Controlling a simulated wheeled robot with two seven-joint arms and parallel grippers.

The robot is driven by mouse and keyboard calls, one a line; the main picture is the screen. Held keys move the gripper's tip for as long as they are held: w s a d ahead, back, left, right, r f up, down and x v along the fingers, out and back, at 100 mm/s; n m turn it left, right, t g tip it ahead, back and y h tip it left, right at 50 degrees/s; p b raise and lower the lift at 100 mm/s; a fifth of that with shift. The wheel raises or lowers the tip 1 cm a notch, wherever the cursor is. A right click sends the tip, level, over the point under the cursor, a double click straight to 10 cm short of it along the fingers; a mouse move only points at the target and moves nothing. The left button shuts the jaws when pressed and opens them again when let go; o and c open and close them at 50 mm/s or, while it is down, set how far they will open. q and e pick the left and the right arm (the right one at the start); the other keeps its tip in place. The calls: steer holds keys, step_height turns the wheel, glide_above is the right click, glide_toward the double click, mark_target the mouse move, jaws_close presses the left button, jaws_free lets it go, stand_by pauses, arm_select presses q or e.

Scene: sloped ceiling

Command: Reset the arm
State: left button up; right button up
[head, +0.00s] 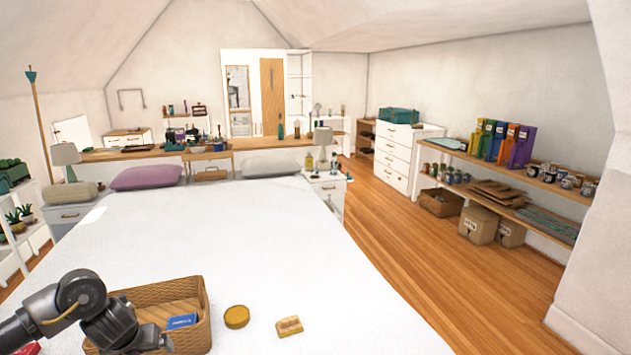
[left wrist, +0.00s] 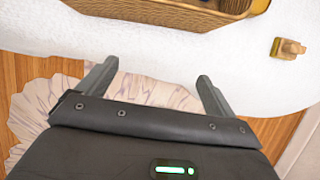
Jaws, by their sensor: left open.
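My left arm comes in at the bottom left of the head view, and my left gripper (left wrist: 157,78) shows in the left wrist view with its two fingers apart and nothing between them. It is at the near edge of the white bed (head: 270,240), on the near side of a wicker basket (head: 205,310). The basket stands on the bed, partly hidden by my arm in the head view, and also shows at the top of the left wrist view (left wrist: 170,14). My right gripper is in neither view.
A blue box (head: 182,321) lies in the basket. A round yellowish tin (head: 236,317) and a small wooden object (head: 289,326) lie on the bed to its right. The middle of the bed is clear. Open wooden floor (head: 430,260) runs along the right.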

arm_select(q)
steer(key=s+d+f+n+t+h, duration=0.15)
steer(key=d+f, duration=0.25)
steer(key=d, duration=0.6)
steer(key=s+d+f+n+t+h, duration=0.1)
steer(key=d+f+n+h, duration=0.15)
steer(key=d, duration=0.85)
steer(key=s+d+f+n, duration=0.1)
steer(key=s+d+n, duration=0.4)
steer(key=s+n, duration=0.4)
steer(key=s+a+f+n+g+y, duration=0.15)
steer(key=s+a+n, duration=0.25)
steer(key=s+n, duration=0.5)
steer(key=s+a+f+n+g+y, duration=0.1)
steer(key=s+a+n+g, duration=0.15)
steer(key=s+n, duration=0.65)
step_height(320, 180, down, 28)
steer(key=s+a+m, duration=0.1)
steer(key=s, duration=0.2)
steer(key=s+a+f+g, duration=0.2)
steer(key=s+a+f, duration=0.1)
steer(key=s+f, duration=1.1)
steer(key=shift+s+f, duration=0.15)
steer(key=shift+s, duration=0.7)
